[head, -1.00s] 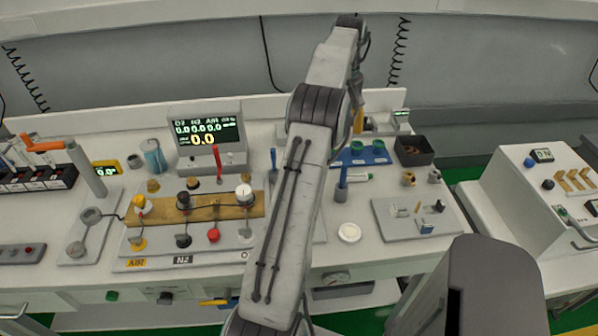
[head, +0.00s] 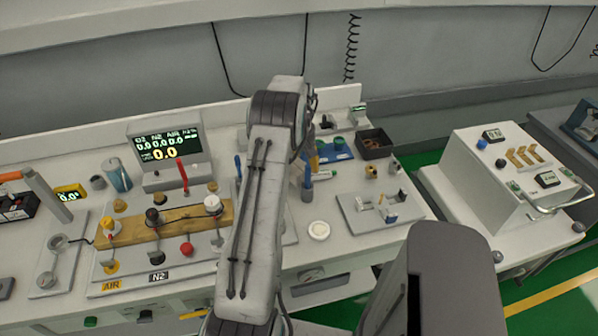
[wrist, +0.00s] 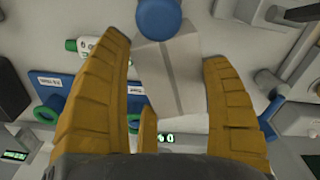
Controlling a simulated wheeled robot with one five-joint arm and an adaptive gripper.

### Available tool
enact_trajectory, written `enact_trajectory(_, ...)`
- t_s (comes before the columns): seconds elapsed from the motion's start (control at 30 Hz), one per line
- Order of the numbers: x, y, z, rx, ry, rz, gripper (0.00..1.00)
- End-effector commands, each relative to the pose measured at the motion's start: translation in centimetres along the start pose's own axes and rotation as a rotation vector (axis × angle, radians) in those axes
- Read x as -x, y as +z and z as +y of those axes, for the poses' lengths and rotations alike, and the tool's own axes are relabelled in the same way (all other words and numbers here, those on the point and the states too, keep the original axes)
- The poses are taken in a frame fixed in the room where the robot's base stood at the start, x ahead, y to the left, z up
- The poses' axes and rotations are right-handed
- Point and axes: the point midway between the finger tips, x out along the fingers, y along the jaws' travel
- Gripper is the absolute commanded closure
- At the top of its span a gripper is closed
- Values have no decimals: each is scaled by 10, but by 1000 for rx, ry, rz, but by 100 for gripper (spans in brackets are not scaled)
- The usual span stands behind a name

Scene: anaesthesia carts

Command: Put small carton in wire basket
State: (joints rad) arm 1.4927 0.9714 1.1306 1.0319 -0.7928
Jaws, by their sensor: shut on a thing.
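The small carton, a pale grey box with a band down its middle, shows in the wrist view (wrist: 178,82). My gripper (wrist: 165,55) has its yellow fingers on either side of the carton and is shut on it. In the head view my arm hides most of the gripper; only a bit of yellow finger (head: 314,162) shows above the bench. The carton is hidden there. I cannot make out a wire basket in either view.
A dark open bin (head: 375,146) with brown things inside stands at the bench's back right. A blue tray with green rings (head: 336,150) lies beside it. A second cart (head: 470,165) is to the right, across a gap.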

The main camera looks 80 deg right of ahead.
Motion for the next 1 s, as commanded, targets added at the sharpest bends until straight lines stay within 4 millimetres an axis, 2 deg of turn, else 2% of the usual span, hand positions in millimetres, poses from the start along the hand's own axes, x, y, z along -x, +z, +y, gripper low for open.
enact_trajectory(0.17,-8,0,0,0,-2,-2,62)
enact_trajectory(0.43,-36,1,-1,0,-1,-1,62)
enact_trajectory(0.83,-42,0,0,0,0,0,62)
enact_trajectory(0.87,-41,0,0,0,0,0,24)
enact_trajectory(1.0,-40,0,0,0,0,0,12)
